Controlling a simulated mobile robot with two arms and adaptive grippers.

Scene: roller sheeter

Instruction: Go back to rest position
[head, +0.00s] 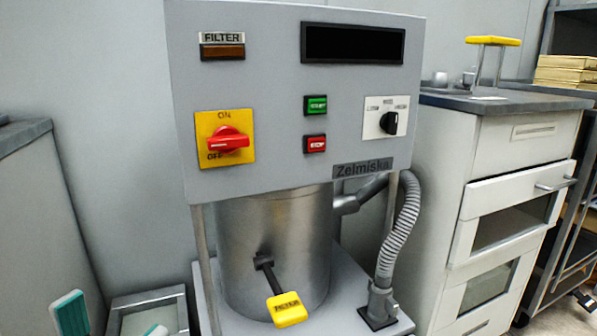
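The grey Zelmiska machine panel (283,168) stands upright in the middle of the head view. Its red rotary switch (229,139) sits on a yellow ON/OFF plate. A yellow FILTER handle (287,309) sticks out below from the metal cylinder (290,235). Two teal-and-white fingertips, seemingly my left gripper (112,322), show at the bottom left edge. They are apart with nothing visible between them, and the rest of that gripper is cut off. They look clear of the machine. My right gripper is out of view.
A ribbed grey hose (401,230) runs down the cylinder's right side. A white drawer cabinet (508,150) stands to the right, and a grey cabinet (45,215) to the left. A low open-topped box (150,303) sits left of the machine base.

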